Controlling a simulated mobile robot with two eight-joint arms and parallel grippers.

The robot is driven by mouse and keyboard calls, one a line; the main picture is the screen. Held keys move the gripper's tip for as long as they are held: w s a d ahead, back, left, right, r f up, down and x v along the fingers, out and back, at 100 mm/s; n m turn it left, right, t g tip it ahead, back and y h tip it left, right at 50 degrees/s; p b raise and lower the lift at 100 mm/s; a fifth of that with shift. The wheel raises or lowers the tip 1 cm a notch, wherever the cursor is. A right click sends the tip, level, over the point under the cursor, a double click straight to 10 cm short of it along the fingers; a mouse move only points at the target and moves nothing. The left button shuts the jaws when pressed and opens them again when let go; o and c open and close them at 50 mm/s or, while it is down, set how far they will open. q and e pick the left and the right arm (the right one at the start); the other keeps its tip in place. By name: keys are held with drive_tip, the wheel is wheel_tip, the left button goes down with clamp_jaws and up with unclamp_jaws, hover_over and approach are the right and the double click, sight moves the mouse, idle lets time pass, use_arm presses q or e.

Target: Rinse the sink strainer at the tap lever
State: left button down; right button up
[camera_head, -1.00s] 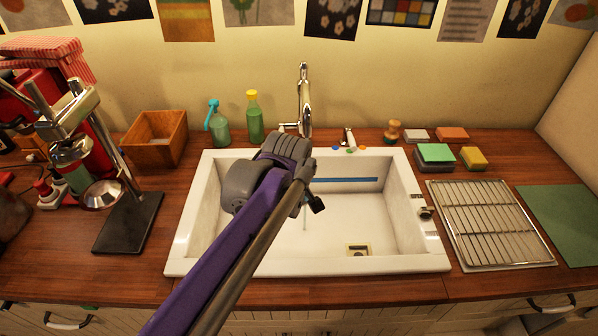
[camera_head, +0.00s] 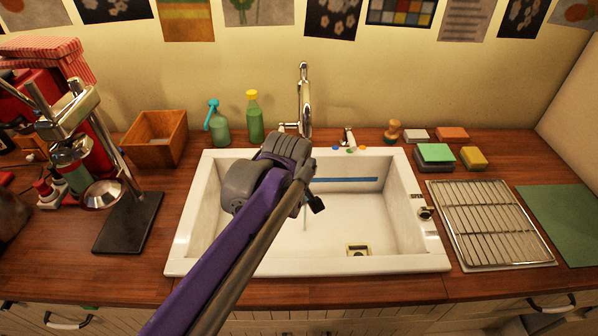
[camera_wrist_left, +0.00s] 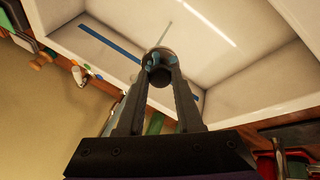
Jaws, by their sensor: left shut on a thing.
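My left arm reaches over the white sink (camera_head: 205,262) in the head view, and its fingertips are hidden behind the wrist there. In the left wrist view my left gripper (camera_wrist_left: 158,80) is shut on a small round metallic thing, likely the sink strainer (camera_wrist_left: 160,56), held above the basin. A thin water stream (camera_head: 305,217) shows below the wrist in the head view. A chrome tap (camera_head: 304,95) stands behind the basin with a side lever (camera_head: 288,127). Whether water touches the strainer I cannot tell. My right gripper is not in view.
Two green bottles (camera_head: 255,120) and a wooden box (camera_head: 156,140) stand behind and left. A metal press (camera_head: 128,222) is at the left. Sponges (camera_head: 434,154) and a wire rack (camera_head: 490,220) lie right of the sink. The basin's right half is mostly clear.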

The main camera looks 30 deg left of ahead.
use_arm(q)
drive_tip(key=shift+s+d+r+p, duration=0.2)
drive_tip(key=shift+s+r+p, duration=0.1)
drive_tip(key=shift+s+r, duration=0.15)
drive_tip(key=shift+s+d+r+p, duration=0.2)
drive_tip(key=shift+s+r+p, duration=0.15)
drive_tip(key=shift+r, duration=0.15)
drive_tip(key=s+r, duration=0.1)
drive_tip(key=s+d+r+p, duration=0.1)
drive_tip(key=shift+s+d+r, duration=0.1)
drive_tip(key=shift+s, duration=0.3)
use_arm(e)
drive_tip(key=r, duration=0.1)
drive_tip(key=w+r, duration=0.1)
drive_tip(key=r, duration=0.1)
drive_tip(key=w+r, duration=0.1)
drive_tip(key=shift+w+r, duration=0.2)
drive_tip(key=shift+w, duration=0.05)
use_arm(q)
drive_tip(key=shift+s, duration=0.1)
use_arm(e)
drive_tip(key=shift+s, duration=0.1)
